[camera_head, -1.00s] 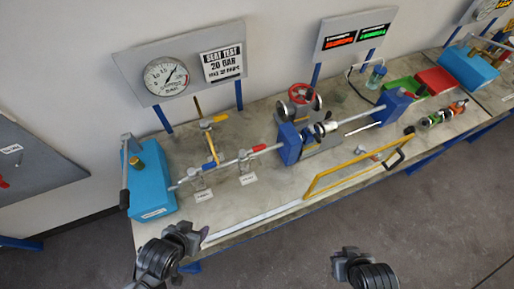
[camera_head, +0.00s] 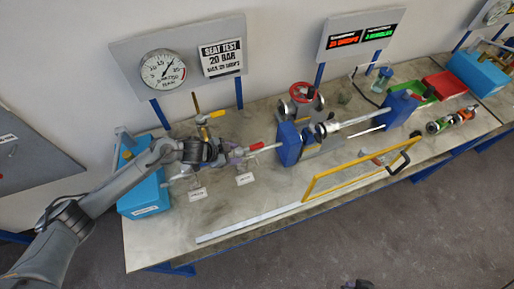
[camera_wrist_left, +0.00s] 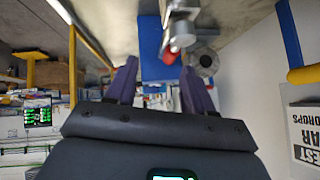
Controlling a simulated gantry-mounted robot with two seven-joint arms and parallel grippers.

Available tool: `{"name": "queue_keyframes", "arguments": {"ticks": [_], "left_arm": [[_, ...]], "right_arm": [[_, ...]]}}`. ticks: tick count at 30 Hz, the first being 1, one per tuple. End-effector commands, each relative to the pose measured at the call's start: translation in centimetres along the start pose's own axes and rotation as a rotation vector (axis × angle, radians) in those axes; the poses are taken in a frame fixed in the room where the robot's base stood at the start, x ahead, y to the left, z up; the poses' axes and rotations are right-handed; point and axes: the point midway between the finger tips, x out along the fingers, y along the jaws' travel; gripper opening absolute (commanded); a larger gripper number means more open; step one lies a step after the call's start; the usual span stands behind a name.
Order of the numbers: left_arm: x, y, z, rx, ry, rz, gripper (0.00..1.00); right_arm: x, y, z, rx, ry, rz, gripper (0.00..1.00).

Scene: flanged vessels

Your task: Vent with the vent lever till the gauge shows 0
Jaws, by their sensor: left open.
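The round pressure gauge (camera_head: 163,70) hangs on a grey board at the back left. Its needle points up and right, well off zero. A pipe lever with a red grip (camera_head: 262,147) lies over the bench, with a small label below. A yellow-handled lever (camera_head: 213,115) stands behind and left of it. The labels are too small to read, so I cannot tell which is the vent lever. My left gripper (camera_head: 236,157) is open just left of the red grip. In the left wrist view a red end (camera_wrist_left: 170,57) shows between and beyond the purple fingers (camera_wrist_left: 158,85).
A blue pump box (camera_head: 145,200) stands at the bench's left end, partly behind my left arm. A blue-ended clamp rig with a red handwheel (camera_head: 303,92) stands to the right. A yellow frame (camera_head: 355,170) rises at the front edge.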

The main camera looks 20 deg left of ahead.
Motion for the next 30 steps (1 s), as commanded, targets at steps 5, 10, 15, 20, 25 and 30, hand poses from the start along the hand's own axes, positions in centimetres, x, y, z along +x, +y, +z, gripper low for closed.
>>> {"name": "queue_keyframes", "arguments": {"ticks": [5, 10, 15, 20, 25, 30], "left_arm": [[-0.1, -2.1, -1.8, 0.021, 0.023, -0.033, 0.52], [1.3, -2.1, -1.8, 0.022, 0.027, -0.034, 0.52], [3.6, -2.1, -1.7, 0.021, 0.028, -0.035, 0.52], [5.8, -2.2, -1.8, 0.021, 0.027, -0.035, 0.52], [7.8, -2.3, -1.9, 0.021, 0.027, -0.035, 0.52], [9.2, -2.4, -2.0, 0.02, 0.026, -0.034, 0.52]], "right_arm": [[0.8, 0.0, 0.2, -0.002, 0.0, 0.002, 0.0], [2.2, 0.0, 0.7, -0.002, 0.001, 0.002, 0.0], [4.5, -0.1, 1.4, -0.001, 0.001, 0.001, 0.0], [6.7, -0.3, 2.1, 0.001, 0.001, 0.0, 0.0], [8.8, -0.4, 2.7, 0.004, 0.001, -0.003, 0.0], [10.2, -0.5, 3.2, 0.006, 0.001, -0.004, 0.0]]}}
